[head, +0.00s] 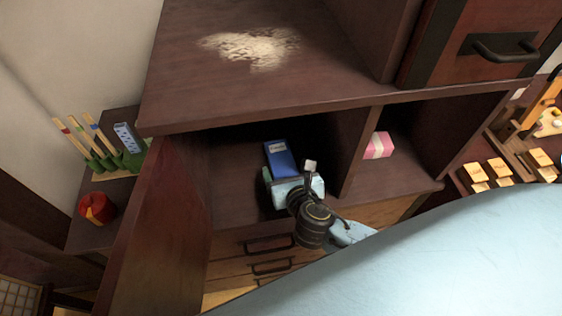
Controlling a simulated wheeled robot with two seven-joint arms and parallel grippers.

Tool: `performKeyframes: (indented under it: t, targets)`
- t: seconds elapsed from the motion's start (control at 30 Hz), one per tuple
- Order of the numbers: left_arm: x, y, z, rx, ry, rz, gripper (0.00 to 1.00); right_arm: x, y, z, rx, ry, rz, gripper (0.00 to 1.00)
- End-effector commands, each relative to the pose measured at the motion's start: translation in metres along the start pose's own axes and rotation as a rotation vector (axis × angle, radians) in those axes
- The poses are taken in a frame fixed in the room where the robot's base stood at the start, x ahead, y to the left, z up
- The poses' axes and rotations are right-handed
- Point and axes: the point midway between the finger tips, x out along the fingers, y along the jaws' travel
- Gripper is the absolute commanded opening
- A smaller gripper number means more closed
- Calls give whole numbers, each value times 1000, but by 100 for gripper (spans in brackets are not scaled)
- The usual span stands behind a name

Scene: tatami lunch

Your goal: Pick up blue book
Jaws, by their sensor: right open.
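The blue book (279,158) lies in the left open compartment of the dark wooden cabinet, with a pale label near its far end. My right gripper (287,176) reaches into this compartment from the front, at the near end of the book. It is open, and its body hides the book's near end. I cannot tell whether the fingers touch the book. My left gripper is not in view.
A divider (358,150) separates this compartment from the right one, which holds a pink box (378,146). An open door (165,220) stands at the left. The cabinet top (190,85) is above, with pale powder (250,46) on it.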

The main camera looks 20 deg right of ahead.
Motion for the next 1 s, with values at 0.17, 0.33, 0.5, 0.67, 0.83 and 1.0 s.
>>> performKeyframes:
  t: [0.17,0.33,0.5,0.67,0.83,1.0]
  targets:
    - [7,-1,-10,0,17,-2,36,27,3,1,0,-1,0,83]
    - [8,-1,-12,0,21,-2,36,34,3,1,0,0,1,83]
    - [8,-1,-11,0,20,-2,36,34,3,2,0,1,1,81]
    - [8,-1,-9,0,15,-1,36,33,3,1,0,1,1,60]
    - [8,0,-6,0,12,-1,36,33,3,1,-1,1,1,38]
    - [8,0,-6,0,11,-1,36,33,3,2,-1,0,1,32]
